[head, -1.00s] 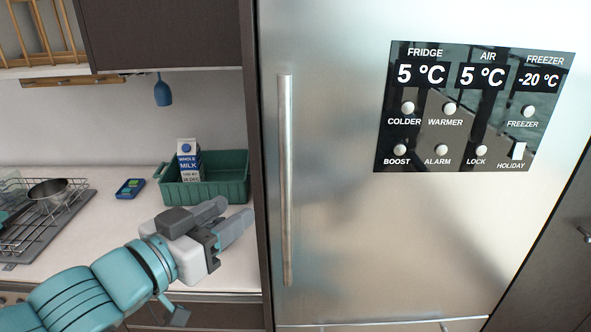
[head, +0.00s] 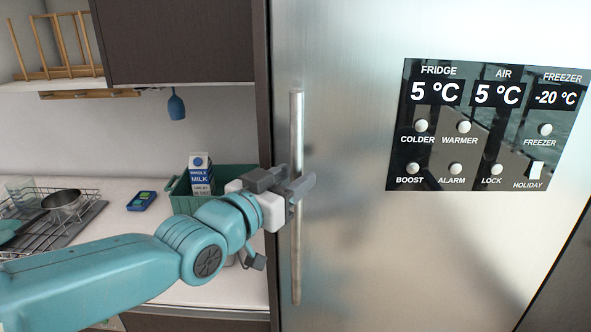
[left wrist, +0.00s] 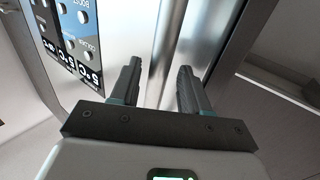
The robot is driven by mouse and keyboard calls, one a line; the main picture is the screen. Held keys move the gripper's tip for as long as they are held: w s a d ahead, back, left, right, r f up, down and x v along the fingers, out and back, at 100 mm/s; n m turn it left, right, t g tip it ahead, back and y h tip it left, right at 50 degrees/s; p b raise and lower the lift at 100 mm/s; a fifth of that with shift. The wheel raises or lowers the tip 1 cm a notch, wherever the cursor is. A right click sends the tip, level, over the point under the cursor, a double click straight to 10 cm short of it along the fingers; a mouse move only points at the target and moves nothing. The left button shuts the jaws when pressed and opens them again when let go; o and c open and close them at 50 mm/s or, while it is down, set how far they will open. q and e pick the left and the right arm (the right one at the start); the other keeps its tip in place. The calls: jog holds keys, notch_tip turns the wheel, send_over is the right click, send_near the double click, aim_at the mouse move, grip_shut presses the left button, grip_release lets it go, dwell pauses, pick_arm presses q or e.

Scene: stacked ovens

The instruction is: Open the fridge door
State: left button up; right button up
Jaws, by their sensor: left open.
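The fridge door (head: 350,240) is a tall brushed-steel panel, shut, with a long vertical bar handle (head: 297,130) near its left edge. My left gripper (head: 298,181) is at the middle of the handle, and its fingers cover part of the bar. In the left wrist view my left gripper (left wrist: 158,75) is open, and the handle (left wrist: 166,45) shows in the gap between its two fingers. I cannot tell whether either finger touches the bar. My right gripper is not in view.
A control panel (head: 485,125) is on the door. On the counter to the left are a green bin (head: 180,200), a milk carton (head: 200,172), a blue gadget (head: 141,201) and a dish rack (head: 35,228) with a pot (head: 62,205). A dark cabinet (head: 175,40) hangs above.

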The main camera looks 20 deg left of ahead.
pick_arm(q)
jog(key=shift+x, duration=0.75)
jog(key=shift+d, duration=0.1)
grip_shut()
jog(key=shift+s+f, duration=0.1)
